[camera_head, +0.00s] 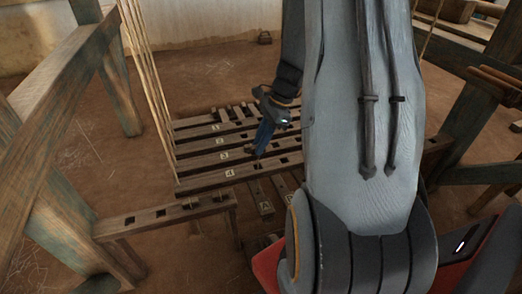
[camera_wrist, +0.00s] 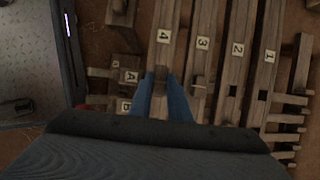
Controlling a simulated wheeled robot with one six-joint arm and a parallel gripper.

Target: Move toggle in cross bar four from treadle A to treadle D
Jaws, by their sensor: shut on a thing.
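Cross bar four (camera_head: 208,181) is the nearest of the labelled wooden bars. It also shows in the wrist view (camera_wrist: 164,20), marked 4. My gripper (camera_head: 259,153) points down at this bar with blue fingers. In the wrist view, its fingers (camera_wrist: 160,80) straddle the bar and are shut on a small wooden toggle (camera_wrist: 160,84), which is mostly hidden between them. I cannot tell whether the toggle sits in its slot. Treadle A (camera_wrist: 130,76) carries its letter beside bar four; a tag B (camera_wrist: 125,105) lies just below it. Treadle D's tag is not visible.
Cross bars three (camera_head: 205,163), two (camera_head: 200,148) and one (camera_head: 195,133) lie parallel beyond bar four, with dark slots. Another toggle (camera_wrist: 198,84) stands in bar three close to my fingers. Ropes (camera_head: 150,80) hang at the left. A slotted bench (camera_head: 165,216) stands front left.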

